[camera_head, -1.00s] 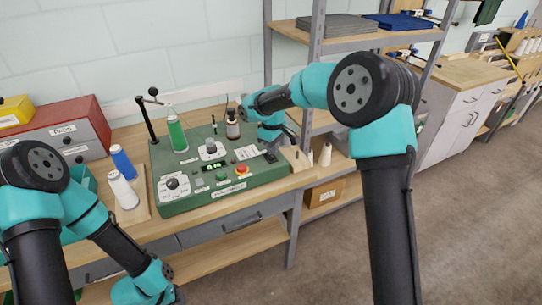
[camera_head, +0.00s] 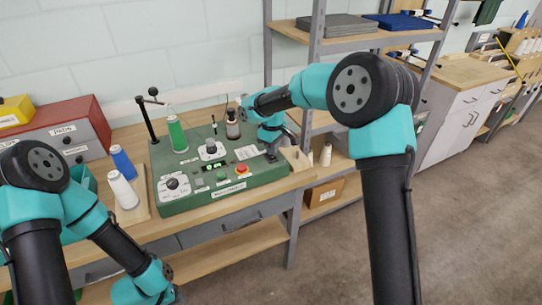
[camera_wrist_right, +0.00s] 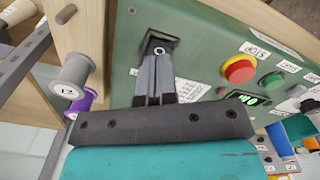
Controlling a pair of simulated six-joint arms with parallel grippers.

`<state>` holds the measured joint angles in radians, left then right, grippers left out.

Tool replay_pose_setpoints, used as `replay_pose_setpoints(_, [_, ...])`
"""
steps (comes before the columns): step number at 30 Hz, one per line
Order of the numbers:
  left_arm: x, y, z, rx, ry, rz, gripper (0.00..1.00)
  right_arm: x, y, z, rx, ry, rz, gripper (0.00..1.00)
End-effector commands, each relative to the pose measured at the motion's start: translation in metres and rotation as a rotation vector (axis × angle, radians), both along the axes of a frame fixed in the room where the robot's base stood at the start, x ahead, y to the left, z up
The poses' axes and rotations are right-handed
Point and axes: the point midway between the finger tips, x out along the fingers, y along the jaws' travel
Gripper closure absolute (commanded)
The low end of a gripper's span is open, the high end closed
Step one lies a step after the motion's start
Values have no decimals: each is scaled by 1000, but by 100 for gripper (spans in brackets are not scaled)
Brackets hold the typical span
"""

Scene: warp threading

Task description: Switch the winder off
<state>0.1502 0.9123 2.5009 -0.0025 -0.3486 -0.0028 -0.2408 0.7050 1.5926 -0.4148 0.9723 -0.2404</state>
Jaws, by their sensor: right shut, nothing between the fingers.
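The winder (camera_head: 207,199) is a green console on the bench. Its green display (camera_head: 211,165) is lit, and the display also shows lit in the right wrist view (camera_wrist_right: 249,99). A black-framed switch (camera_wrist_right: 160,42) with a white round mark sits near one end of the panel; in the head view my right gripper largely covers it. My right gripper (camera_wrist_right: 157,62) is shut and empty, with its fingertips right at the switch; I cannot tell whether they press it. It also shows at the console's right end in the head view (camera_head: 271,154). My left gripper is out of view below.
A red stop button (camera_wrist_right: 239,69) is close beside my right gripper. A green spool (camera_head: 177,136) and a dark bottle-like cone (camera_head: 233,124) stand at the console's back. A wooden block (camera_head: 296,158) and the grey shelf post are close on the right.

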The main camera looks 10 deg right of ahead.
Motion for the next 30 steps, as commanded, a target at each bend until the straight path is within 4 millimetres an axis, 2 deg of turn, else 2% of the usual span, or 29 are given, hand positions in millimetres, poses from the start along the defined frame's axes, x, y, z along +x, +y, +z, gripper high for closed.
replay_pose_setpoints(30, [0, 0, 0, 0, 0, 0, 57, 0, 0, -12, -1, 1, 0, 100])
